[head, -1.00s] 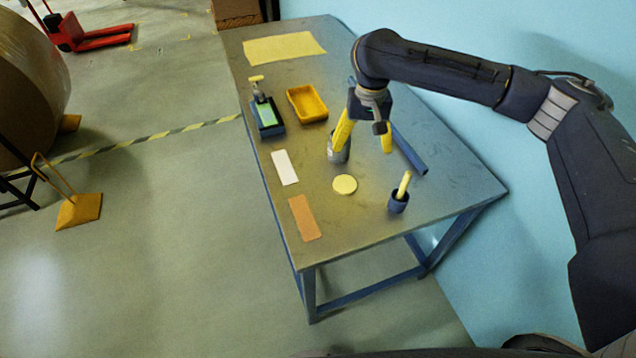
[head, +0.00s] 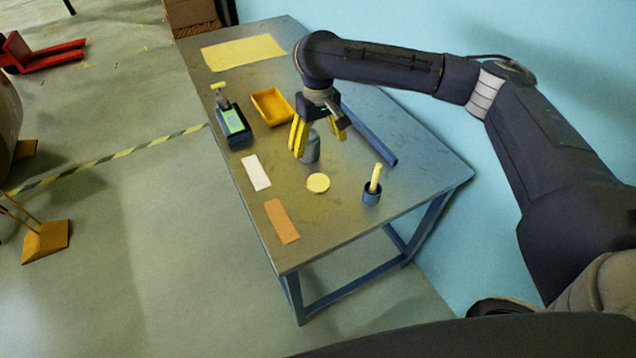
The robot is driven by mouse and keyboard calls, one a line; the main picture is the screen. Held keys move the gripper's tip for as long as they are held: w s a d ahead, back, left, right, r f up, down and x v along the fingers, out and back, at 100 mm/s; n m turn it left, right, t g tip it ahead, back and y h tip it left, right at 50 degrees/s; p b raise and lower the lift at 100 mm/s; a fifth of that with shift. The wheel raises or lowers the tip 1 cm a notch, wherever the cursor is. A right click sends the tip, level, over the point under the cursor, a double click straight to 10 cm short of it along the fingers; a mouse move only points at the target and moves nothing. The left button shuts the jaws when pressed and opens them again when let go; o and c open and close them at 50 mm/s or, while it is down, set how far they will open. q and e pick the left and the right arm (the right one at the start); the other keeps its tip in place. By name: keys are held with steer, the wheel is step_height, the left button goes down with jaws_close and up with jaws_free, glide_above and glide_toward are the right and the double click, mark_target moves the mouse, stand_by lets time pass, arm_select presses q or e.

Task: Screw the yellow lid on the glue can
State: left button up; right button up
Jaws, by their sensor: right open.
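The yellow lid (head: 318,183) is a flat round disc lying on the table, apart from the can. The grey glue can (head: 311,151) stands upright behind it, its top partly hidden by my gripper. My right gripper (head: 320,146) is open, with its yellow fingers pointing down around or just behind the can; I cannot tell if either touches it. Its arm comes in from the right. My left gripper is not in view.
On the metal table (head: 350,215) stand a dark blue cup with a yellow stick (head: 372,193), a yellow tray (head: 271,103) and a dark blue holder (head: 236,127). White (head: 256,172) and brown (head: 282,221) strips lie at the left edge. A blue bar (head: 372,139) lies at right.

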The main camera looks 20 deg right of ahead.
glide_above(318, 182)
step_height(318, 182, down, 11)
steer(key=shift+f, duration=0.15)
stand_by(0.3)
steer(key=shift+f, duration=2.6)
steer(key=c, duration=1)
